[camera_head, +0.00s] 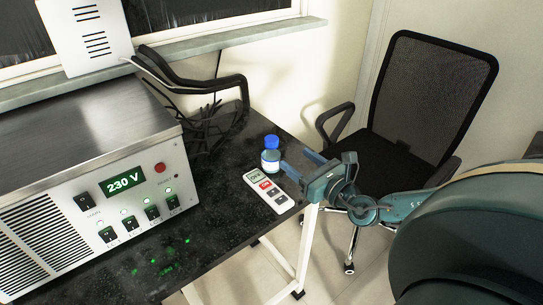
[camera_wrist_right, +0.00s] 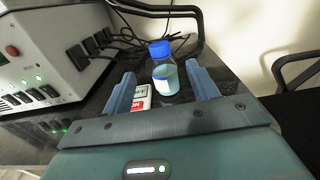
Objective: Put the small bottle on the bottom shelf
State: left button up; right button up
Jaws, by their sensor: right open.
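The small bottle (camera_head: 270,155) has a blue cap, a white label and bluish contents. It stands upright on the black table (camera_head: 230,232) near its right edge. In the right wrist view the bottle (camera_wrist_right: 164,72) stands between and beyond the two fingers. My right gripper (camera_head: 298,162) comes in from the right with its fingers pointing at the bottle. It is open, and its fingers (camera_wrist_right: 160,88) hold nothing. My left gripper is not in view. No bottom shelf can be made out in these frames.
A white remote-like device (camera_head: 268,192) lies on the table just in front of the bottle. A metal power unit (camera_head: 110,205) reading 230 V fills the left side. Black cables (camera_head: 205,132) lie behind. A black chair (camera_head: 425,105) stands beyond the table's right edge.

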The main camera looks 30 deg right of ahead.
aim_at(269, 139)
jog(key=w, duration=0.6)
jog(key=shift+w+a, duration=0.15)
jog(key=shift+w, duration=0.2)
jog(key=shift+w+a+p, duration=0.2)
jog(key=shift+w+p, duration=0.05)
jog(key=shift+w, duration=1.35)
jog(key=shift+w+a+p, duration=0.2)
jog(key=shift+w+p, duration=0.05)
jog(key=shift+w, duration=1.3)
grip_shut()
